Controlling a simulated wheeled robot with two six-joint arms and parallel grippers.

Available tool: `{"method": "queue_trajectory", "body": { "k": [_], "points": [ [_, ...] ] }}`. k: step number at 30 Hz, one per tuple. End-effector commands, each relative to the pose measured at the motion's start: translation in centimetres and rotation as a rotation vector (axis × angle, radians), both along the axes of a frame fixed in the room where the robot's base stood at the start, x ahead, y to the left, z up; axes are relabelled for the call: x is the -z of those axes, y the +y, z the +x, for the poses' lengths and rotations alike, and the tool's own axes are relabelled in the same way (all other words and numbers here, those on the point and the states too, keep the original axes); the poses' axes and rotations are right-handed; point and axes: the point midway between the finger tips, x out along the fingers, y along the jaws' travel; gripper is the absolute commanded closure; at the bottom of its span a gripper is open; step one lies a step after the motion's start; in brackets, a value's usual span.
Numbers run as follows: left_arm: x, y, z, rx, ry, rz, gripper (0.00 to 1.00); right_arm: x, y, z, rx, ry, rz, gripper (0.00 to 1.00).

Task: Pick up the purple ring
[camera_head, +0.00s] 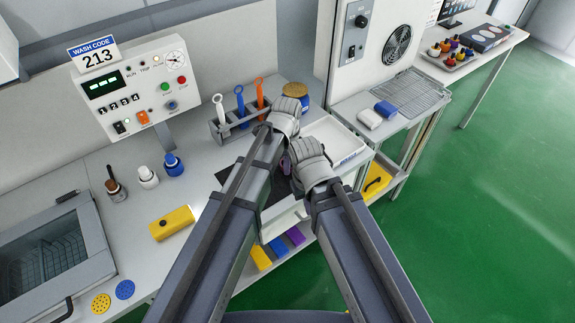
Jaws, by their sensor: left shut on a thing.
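A small purple thing (286,168), possibly the purple ring, shows between my two arms, partly hidden; I cannot make out its full shape. It is by a dark mat (279,188) on the bench. My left gripper (288,110) is beyond it, near the tool rack and the blue jar. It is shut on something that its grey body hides. My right gripper (306,153) is just to the right of the purple thing, over the edge of a white tray (335,136). Its fingers are hidden, so its opening does not show.
A rack (222,131) with white, blue and orange tools stands behind my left gripper, with a blue jar (303,97) to the right. A yellow block (172,223), small bottles (148,177) and a basin (50,250) are at left. A wire-topped cart (410,92) stands at right.

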Motion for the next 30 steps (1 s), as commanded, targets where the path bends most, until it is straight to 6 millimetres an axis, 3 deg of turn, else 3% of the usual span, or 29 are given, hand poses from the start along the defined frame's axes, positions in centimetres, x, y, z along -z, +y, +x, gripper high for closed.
{"method": "queue_trajectory", "body": {
  "k": [8,22,30],
  "points": [
    [-2.1,0.0,0.0,0.0,0.0,0.0,1.0,-2.1,0.0,0.0,0.0,0.0,0.0,1.0],
    [-9.1,0.0,0.0,0.0,0.0,0.0,1.0,-9.1,0.0,0.0,0.0,0.0,0.0,1.0],
    [-10.0,0.0,0.0,0.0,0.0,0.0,1.0,-10.0,0.0,0.0,-0.001,0.0,0.0,1.0]
  ]
}}
